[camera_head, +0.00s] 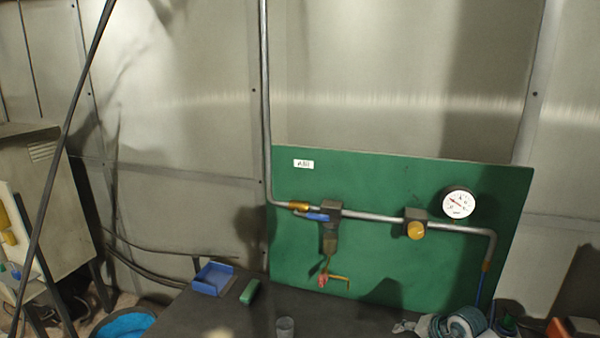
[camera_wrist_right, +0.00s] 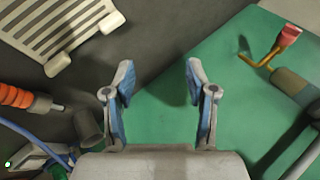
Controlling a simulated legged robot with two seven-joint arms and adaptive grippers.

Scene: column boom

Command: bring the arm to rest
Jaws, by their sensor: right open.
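My right gripper (camera_wrist_right: 160,88) shows in the right wrist view with its two blue-padded fingers apart and nothing between them. The green panel (camera_wrist_right: 170,95) lies behind the fingers there, and the gripper is not seen touching anything. Neither gripper shows in the head view. In that view the green panel (camera_head: 380,240) stands against the metal wall and carries a grey pipe (camera_head: 370,217), a blue-handled valve (camera_head: 318,216), a yellow knob (camera_head: 416,231) and a round white gauge (camera_head: 457,204). A small yellow tap with a red end (camera_head: 323,281) hangs below the valve.
A dark table (camera_head: 240,316) stands in front of the panel. On it are a blue tray (camera_head: 213,278), a green block (camera_head: 250,291) and a grey cup (camera_head: 285,327). A coiled hose (camera_head: 463,324) lies at the right. A blue tub (camera_head: 125,325) sits at the lower left.

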